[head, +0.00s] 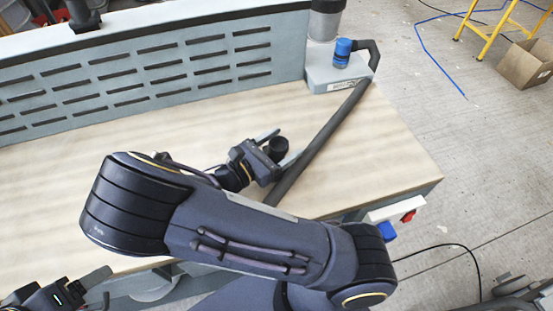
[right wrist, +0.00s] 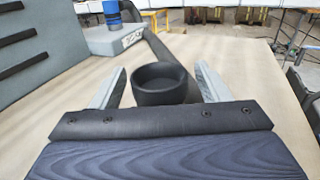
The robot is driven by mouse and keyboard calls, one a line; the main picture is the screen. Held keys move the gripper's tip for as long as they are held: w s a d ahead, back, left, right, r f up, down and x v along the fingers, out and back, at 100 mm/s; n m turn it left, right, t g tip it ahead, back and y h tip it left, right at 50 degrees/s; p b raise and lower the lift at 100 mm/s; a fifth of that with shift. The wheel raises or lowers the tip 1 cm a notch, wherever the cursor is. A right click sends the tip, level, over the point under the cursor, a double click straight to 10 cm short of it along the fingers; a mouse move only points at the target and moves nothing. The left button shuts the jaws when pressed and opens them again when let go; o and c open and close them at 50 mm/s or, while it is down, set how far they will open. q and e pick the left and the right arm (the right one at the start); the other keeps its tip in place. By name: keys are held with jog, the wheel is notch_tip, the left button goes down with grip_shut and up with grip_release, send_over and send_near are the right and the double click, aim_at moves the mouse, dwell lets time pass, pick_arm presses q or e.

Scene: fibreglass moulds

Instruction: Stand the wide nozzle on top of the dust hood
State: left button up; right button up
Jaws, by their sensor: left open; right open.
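A black round cup-shaped piece (head: 279,145), which looks like the wide nozzle, stands on the bench with its open end up. In the right wrist view the nozzle (right wrist: 160,83) sits between the two fingers of my right gripper (right wrist: 160,90), with gaps at both sides. My right gripper (head: 279,149) is open and low over the bench. The grey box with a label (head: 320,76), which appears to be the dust hood, stands at the bench's back right; it also shows in the right wrist view (right wrist: 115,42). My left gripper (head: 85,291) is open and empty at the lower left.
A dark hose (head: 322,138) runs from the box across the bench, close beside the nozzle. A slotted grey panel (head: 150,75) lines the bench's back. The bench top (head: 395,150) right of the hose is clear.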

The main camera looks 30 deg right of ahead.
jog(key=shift+d, duration=0.25)
jog(key=c, duration=1.2)
jog(key=shift+r, duration=0.5)
jog(key=s+a+r, duration=0.2)
jog(key=s+r, duration=0.1)
jog(key=r, duration=0.1)
jog(key=s+a+r+p, duration=0.1)
jog(key=s+a+r, duration=0.2)
jog(key=s+r, duration=0.1)
jog(key=s+a+r, duration=0.3)
jog(key=s+r, duration=0.1)
jog(key=shift+s, duration=0.2)
